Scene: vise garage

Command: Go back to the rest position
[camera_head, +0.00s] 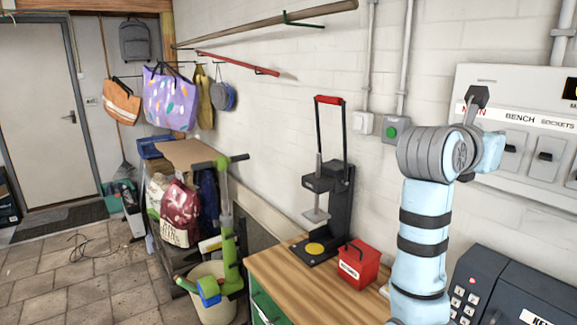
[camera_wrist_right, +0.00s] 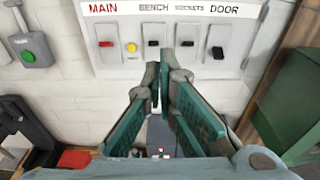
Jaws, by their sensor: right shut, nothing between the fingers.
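My right gripper (camera_wrist_right: 166,88) shows in the right wrist view, its green fingers shut together with nothing between them. It points toward the white switch panel (camera_wrist_right: 250,62) on the wall, and the fingertips appear just below the panel's switches in the picture. In the head view my right arm (camera_head: 419,225) rises at the right, bent in front of the left part of the panel (camera_head: 548,85). My right gripper is mostly hidden behind the wrist there. My left arm and gripper are not in view.
A wooden bench (camera_head: 290,268) carries a black press (camera_head: 327,190) and a red box (camera_head: 357,265). A green button box (camera_head: 394,130) is on the wall left of my arm. A dark keypad unit (camera_head: 500,290) stands at lower right.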

